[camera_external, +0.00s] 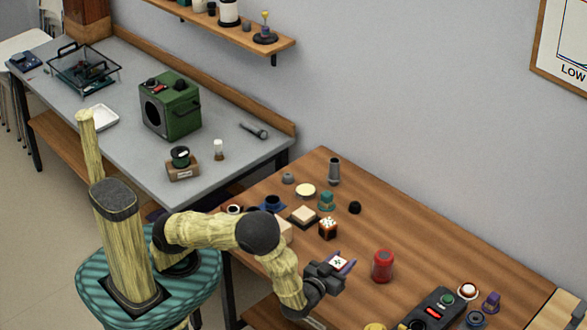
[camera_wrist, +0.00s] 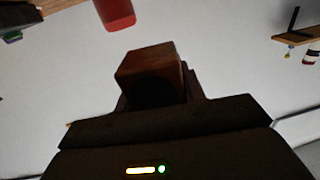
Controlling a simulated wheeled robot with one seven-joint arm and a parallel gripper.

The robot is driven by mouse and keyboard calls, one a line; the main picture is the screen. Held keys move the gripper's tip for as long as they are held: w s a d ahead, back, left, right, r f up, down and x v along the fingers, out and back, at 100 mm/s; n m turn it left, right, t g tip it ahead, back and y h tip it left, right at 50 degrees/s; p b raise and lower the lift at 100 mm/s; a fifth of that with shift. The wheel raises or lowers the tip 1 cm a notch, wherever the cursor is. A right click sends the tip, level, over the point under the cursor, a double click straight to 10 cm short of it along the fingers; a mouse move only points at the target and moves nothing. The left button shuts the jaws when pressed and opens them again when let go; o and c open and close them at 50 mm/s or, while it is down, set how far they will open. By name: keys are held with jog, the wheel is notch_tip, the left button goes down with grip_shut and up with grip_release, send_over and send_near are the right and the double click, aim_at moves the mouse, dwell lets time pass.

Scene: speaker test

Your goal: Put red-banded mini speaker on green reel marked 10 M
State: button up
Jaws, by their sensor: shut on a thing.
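My gripper (camera_external: 338,267) is shut on a small brown box-shaped block above the wooden table. The external view shows a pale, marked face on this block (camera_external: 340,262); the wrist view shows brown sides and a dark face (camera_wrist: 152,75). No red band is readable on it. A red cylinder (camera_external: 383,265) stands on the table to the right of my gripper; a red thing also shows at the top of the wrist view (camera_wrist: 115,12). A green reel-like thing (camera_external: 327,201) stands farther back on the table. No 10 M mark is legible.
A brown cube with a white dotted top (camera_external: 328,228), a pale block (camera_external: 303,215), a grey bottle (camera_external: 334,170) and a black knob (camera_external: 355,207) crowd the table's back. A black button box (camera_external: 435,312) is at right front. Bare wood lies around the red cylinder.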

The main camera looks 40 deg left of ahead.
jog(key=w+a+n+g+y+b, duration=0.1)
jog(key=w+a+n+g+y, duration=0.3)
jog(key=w+a, duration=0.75)
jog(key=w+a+n+y+b, duration=0.1)
jog(key=w+a+n+y, duration=0.3)
jog(key=w+a, duration=0.8)
jog(key=a+r+g+y, duration=0.15)
jog(key=a+y, duration=0.25)
jog(key=a, duration=1.1)
jog(key=s+a+r+n+g+y+b, duration=0.1)
jog(key=s+a+n+g+y, duration=0.15)
jog(key=a, duration=0.95)
jog(key=s+a+r+n+g+y+b, duration=0.1)
jog(key=s+a+n+g, duration=0.2)
jog(key=a, duration=1)
jog(key=s+a+r+n+g, duration=0.1)
jog(key=s+a+g, duration=0.2)
jog(key=s+a, duration=0.3)
jog(key=s+a+r+n+g, duration=0.1)
jog(key=s+a, duration=0.5)
jog(key=a, duration=0.7)
jog(key=n+g, duration=0.1)
jog(key=g, duration=0.1)
jog(key=shift+s+a+r+g+b, duration=0.15)
jog(key=shift+a+r+g+b, duration=0.05)
jog(key=shift+a+g+b, duration=0.2)
jog(key=shift+f, duration=3.15)
